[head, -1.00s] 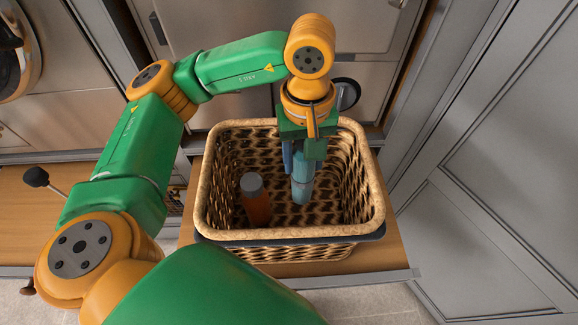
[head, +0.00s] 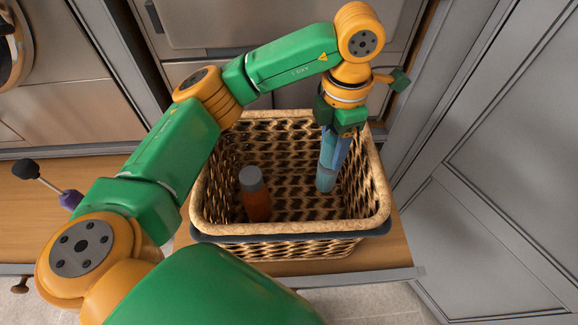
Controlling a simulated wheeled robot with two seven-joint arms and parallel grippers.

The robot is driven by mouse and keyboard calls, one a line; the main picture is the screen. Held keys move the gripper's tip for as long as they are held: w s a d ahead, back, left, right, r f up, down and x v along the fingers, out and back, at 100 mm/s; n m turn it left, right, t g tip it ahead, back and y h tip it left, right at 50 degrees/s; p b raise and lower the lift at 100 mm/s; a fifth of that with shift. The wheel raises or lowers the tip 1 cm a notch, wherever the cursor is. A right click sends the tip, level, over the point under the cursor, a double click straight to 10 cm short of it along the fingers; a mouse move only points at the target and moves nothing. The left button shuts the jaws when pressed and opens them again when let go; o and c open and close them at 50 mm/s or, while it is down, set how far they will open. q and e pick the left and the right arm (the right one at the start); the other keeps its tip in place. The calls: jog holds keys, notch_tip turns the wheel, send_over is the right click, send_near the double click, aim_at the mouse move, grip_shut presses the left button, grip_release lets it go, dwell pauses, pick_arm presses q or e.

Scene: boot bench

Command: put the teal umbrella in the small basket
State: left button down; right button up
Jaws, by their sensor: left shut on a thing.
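The small wicker basket (head: 290,231) stands on the wooden bench top. My left gripper (head: 341,128) is over the right part of the basket, pointing down and shut on the teal umbrella (head: 327,172). The umbrella hangs roughly upright, slightly tilted, with its lower end inside the basket. I cannot tell whether that end touches the basket floor. My right gripper is not in view.
An orange bottle with a grey cap (head: 254,195) stands inside the basket on the left. A dark-headed thing with a purple handle (head: 70,199) lies on the bench at left. Grey cabinet panels (head: 500,150) border the right side.

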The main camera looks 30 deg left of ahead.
aim_at(325, 180)
pick_arm(q)
notch_tip(325, 180, down, 12)
jog(key=shift+s+r+p, duration=0.1)
jog(key=shift+p, duration=0.6)
jog(key=shift+f, duration=0.35)
jog(key=shift+c, duration=1.4)
grip_release()
jog(key=shift+r, duration=0.6)
notch_tip(325, 180, up, 11)
jog(key=shift+r+b, duration=0.1)
jog(key=shift+b, duration=0.95)
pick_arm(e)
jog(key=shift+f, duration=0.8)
